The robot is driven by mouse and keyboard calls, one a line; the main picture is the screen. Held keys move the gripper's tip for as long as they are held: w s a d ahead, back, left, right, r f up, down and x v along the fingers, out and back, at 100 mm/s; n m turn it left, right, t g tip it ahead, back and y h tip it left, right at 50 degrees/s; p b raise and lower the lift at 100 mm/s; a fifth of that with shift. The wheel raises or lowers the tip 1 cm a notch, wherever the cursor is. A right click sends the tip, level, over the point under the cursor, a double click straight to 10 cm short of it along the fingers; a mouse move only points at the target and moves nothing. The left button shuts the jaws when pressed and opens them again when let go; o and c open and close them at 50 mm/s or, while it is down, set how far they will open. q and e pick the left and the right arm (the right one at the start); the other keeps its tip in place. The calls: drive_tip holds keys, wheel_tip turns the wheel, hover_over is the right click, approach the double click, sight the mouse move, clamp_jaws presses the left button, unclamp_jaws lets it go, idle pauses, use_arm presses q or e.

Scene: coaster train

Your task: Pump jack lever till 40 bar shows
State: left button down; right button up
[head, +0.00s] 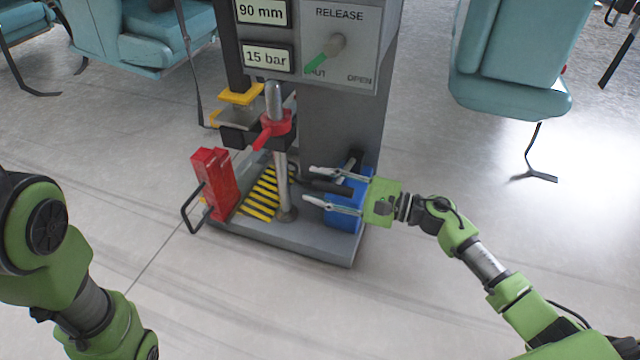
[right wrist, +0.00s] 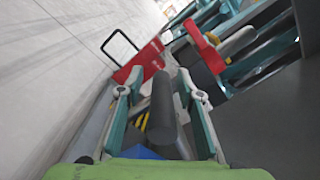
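The jack lever (head: 330,187) is a dark rod with a thick black grip, beside the blue pump block (head: 345,212) low on the grey press. It also shows in the right wrist view (right wrist: 163,108), between the two fingers. My right gripper (head: 312,184) is open around the lever, with gaps between grip and fingers. The pressure display (head: 267,58) reads 15 bar, and the display above it (head: 262,12) reads 90 mm. The release knob (head: 334,46) points its green end to SHUT. My left arm shows at the lower left; its gripper is out of view.
A red block with a black wire handle (head: 214,185) stands at the left of the press base (head: 330,246). A red collar (head: 277,124) sits on the steel post. Teal seats (head: 510,75) stand behind. The floor in front is clear.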

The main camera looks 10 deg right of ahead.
drive_tip(key=v, duration=1.2)
idle(1.7)
